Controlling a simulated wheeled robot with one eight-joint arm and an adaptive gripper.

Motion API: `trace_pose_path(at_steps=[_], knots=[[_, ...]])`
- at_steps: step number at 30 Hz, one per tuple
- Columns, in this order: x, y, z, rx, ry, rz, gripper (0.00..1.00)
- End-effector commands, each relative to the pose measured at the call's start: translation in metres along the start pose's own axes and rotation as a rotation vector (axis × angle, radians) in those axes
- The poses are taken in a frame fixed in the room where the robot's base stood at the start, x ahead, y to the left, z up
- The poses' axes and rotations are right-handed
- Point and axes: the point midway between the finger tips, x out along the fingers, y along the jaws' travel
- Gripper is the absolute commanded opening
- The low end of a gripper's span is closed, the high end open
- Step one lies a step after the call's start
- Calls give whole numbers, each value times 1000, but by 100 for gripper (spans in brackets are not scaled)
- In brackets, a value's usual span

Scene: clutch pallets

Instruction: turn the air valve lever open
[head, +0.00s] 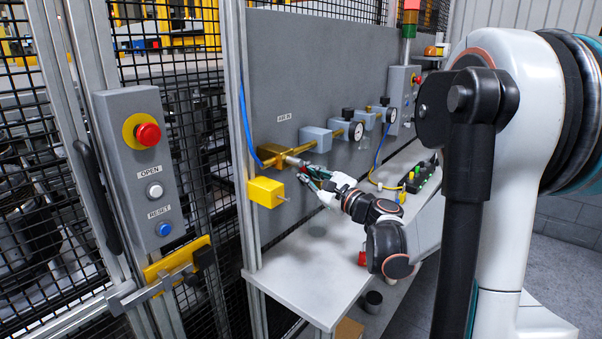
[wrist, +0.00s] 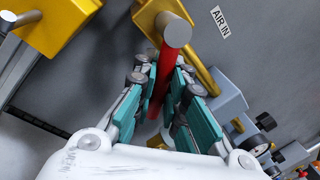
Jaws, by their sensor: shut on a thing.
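The air valve is a brass body (head: 275,155) on the grey panel, with a grey round stem end (wrist: 175,28) facing the wrist camera. Its red lever (wrist: 163,72) runs down from the stem between my fingers in the wrist view. My gripper (head: 306,172) is at the valve in the head view, where its fingers mostly cover the lever. In the wrist view my gripper (wrist: 165,90) has its teal-padded fingers on both sides of the lever, shut on it. The lever's lower end is partly hidden between the fingers.
A yellow block (head: 265,192) sticks out just below and left of the valve. Grey regulator units (head: 316,138) and gauges line the panel to the right. A blue hose (head: 246,125) hangs at the left. The white shelf (head: 310,285) below has clear room in front.

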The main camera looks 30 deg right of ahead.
Motion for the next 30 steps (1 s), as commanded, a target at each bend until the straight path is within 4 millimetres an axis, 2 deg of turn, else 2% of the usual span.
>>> trace_pose_path(at_steps=[10,11,12,13,14,25,30], knots=[[-2,1,-1,-6,2,0,0],[-2,1,-1,-6,2,0,14],[-2,1,-1,-5,2,1,23],[-2,1,0,-5,2,0,30],[-2,0,0,-5,1,0,32],[-4,0,0,-3,1,0,32],[-24,0,-1,-3,2,-2,32]])
